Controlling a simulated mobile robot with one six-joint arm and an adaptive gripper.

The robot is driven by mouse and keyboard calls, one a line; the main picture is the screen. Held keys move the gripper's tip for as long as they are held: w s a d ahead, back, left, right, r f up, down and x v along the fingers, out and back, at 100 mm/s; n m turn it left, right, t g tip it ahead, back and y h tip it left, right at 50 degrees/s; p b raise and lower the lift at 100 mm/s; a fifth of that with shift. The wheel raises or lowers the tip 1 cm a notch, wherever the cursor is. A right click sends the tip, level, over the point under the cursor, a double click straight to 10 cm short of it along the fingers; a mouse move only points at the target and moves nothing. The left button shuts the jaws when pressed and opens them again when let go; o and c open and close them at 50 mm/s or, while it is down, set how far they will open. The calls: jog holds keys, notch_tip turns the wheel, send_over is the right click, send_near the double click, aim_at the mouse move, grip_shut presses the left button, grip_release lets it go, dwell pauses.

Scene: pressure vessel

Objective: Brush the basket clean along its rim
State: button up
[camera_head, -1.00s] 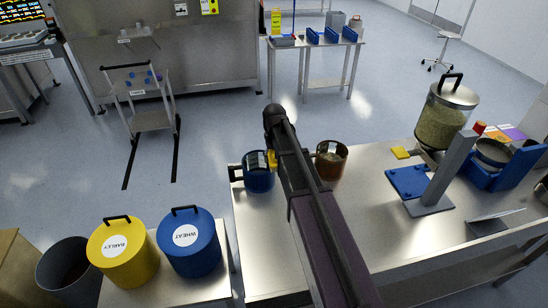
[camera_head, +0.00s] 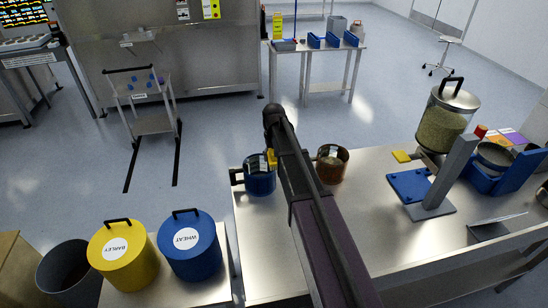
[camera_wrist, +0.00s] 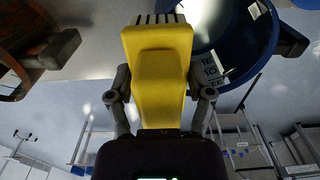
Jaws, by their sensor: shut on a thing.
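My gripper (camera_wrist: 160,95) is shut on a yellow brush (camera_wrist: 158,55), with a finger on each side of its handle. The dark bristles at the brush's far end are beside the blue round vessel (camera_wrist: 243,62) in the wrist view; I cannot tell whether they touch it. In the head view the blue vessel (camera_head: 262,184) stands on the steel table, left of my arm, and a bit of the yellow brush (camera_head: 271,158) shows at its rim. A brown see-through vessel (camera_head: 331,166) stands right of my arm. I cannot tell which vessel is the basket.
Barley (camera_head: 122,256) and wheat (camera_head: 188,247) bins stand at left. The table's front middle is clear.

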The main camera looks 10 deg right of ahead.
jog(key=shift+w, duration=0.2)
jog(key=shift+w, duration=1.45)
jog(key=shift+s, duration=0.1)
jog(key=shift+s+f, duration=0.1)
jog(key=shift+s, duration=1.45)
jog(key=shift+s, duration=1.45)
jog(key=shift+w, duration=0.1)
jog(key=shift+w, duration=1.45)
